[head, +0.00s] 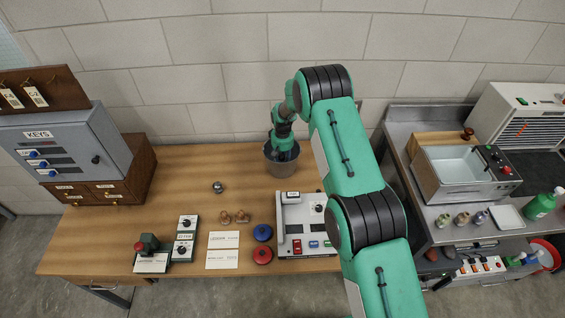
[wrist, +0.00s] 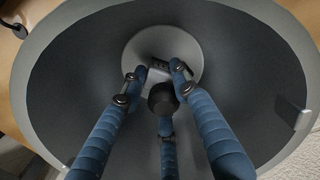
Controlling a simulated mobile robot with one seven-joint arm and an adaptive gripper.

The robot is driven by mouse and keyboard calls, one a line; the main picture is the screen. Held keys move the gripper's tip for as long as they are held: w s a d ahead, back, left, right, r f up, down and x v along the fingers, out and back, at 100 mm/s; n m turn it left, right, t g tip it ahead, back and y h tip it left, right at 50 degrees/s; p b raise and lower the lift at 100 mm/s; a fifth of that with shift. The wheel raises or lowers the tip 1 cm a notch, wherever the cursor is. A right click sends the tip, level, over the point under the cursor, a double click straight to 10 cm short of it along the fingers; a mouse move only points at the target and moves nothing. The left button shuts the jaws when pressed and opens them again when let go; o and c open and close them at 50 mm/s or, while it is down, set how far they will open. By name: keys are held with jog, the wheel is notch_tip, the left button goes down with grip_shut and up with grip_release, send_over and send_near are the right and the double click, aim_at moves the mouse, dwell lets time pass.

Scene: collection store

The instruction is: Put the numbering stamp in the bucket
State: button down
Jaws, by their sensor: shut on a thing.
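The grey bucket (head: 281,171) stands at the back of the wooden table, right of its middle. In the wrist view I look down into the bucket (wrist: 85,60), with its dark inner wall and pale round bottom. My gripper (head: 283,152) reaches down into its mouth. In the wrist view my gripper (wrist: 160,84) has its blue fingers closed around the numbering stamp (wrist: 162,98), which shows a round black knob and a grey body. The stamp is inside the bucket, over its bottom; I cannot tell if it touches. The head view hides the stamp.
A grey control box (head: 303,222) stands in front of the bucket. A small metal ball (head: 218,187), red and blue discs, cards and a green-topped device (head: 149,243) lie further left. The key cabinet (head: 68,148) is at far left. Open table lies left of the bucket.

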jog(key=shift+f, duration=0.1)
jog(key=c, duration=1.3)
grip_release()
notch_tip(320, 180, up, 12)
jog(key=shift+r, duration=0.15)
jog(key=shift+r, duration=0.1)
dwell(0.3)
